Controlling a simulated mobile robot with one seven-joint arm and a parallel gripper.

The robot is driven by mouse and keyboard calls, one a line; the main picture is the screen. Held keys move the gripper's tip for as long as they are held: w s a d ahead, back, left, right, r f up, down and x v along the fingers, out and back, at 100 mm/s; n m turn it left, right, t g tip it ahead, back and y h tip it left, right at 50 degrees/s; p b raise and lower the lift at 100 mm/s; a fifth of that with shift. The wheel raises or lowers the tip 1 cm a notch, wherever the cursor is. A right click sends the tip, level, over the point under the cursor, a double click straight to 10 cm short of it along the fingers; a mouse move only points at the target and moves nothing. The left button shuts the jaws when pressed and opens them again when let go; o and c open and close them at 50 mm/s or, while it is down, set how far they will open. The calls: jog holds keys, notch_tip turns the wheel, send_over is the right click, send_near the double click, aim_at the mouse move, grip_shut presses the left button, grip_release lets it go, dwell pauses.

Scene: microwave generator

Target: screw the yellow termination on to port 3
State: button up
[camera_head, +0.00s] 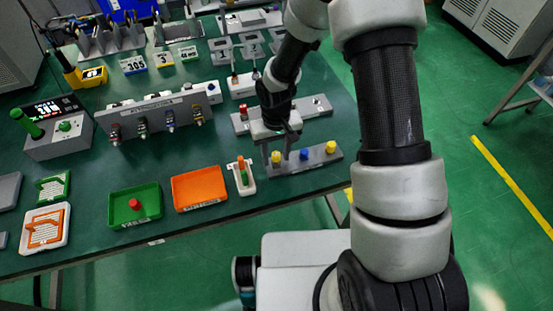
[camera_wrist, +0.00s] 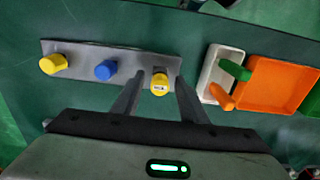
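A grey holder strip (camera_head: 315,158) on the table's right front carries two yellow terminations and a blue one (camera_head: 304,154). My gripper (camera_head: 276,161) is pointing down at the strip's left end, around the left yellow termination (camera_head: 276,157). In the wrist view that yellow termination (camera_wrist: 159,85) stands between my open fingers (camera_wrist: 159,79), with a gap on each side. The other yellow one (camera_wrist: 53,64) is at the strip's far end. The port panel (camera_head: 158,115) stands upright at left centre with several coloured-ringed ports; I cannot read which is port 3.
An orange tray (camera_head: 199,188), a green tray (camera_head: 135,205) with a red piece, and a small white holder (camera_head: 241,177) lie left of the strip. Bare table separates panel and trays.

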aim_at(276, 154)
grip_shut()
jog(key=shift+r, duration=0.15)
jog(key=shift+r+p, duration=2.05)
jog(key=shift+r, duration=0.85)
